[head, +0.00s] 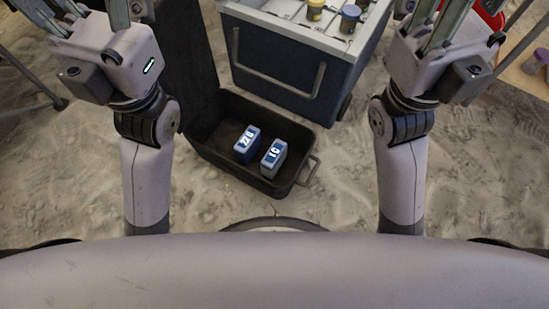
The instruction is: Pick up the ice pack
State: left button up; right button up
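Two blue-and-white ice packs stand side by side inside an open black box (217,153) on the sandy ground. The left ice pack (247,146) and the right ice pack (273,158) both carry white lettering and stand apart from the box walls. My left gripper (62,12) is raised at the upper left, well away from the packs. My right gripper (440,14) is raised at the upper right. Both grippers are cut off by the top edge, so their fingertips and opening are not clear.
A grey cooler (285,70) with a handle stands behind the box, jars with yellow and blue lids on its white top. The black box's lid (190,50) stands open at its back left. A wooden table (527,70) with a red item (490,14) is at right.

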aim_at(272, 162)
jog(key=i+j+z, duration=0.1)
jog(key=j+z, duration=0.15)
jog(key=j, duration=0.35)
jog(key=j+z, duration=0.2)
jog(key=j, duration=0.45)
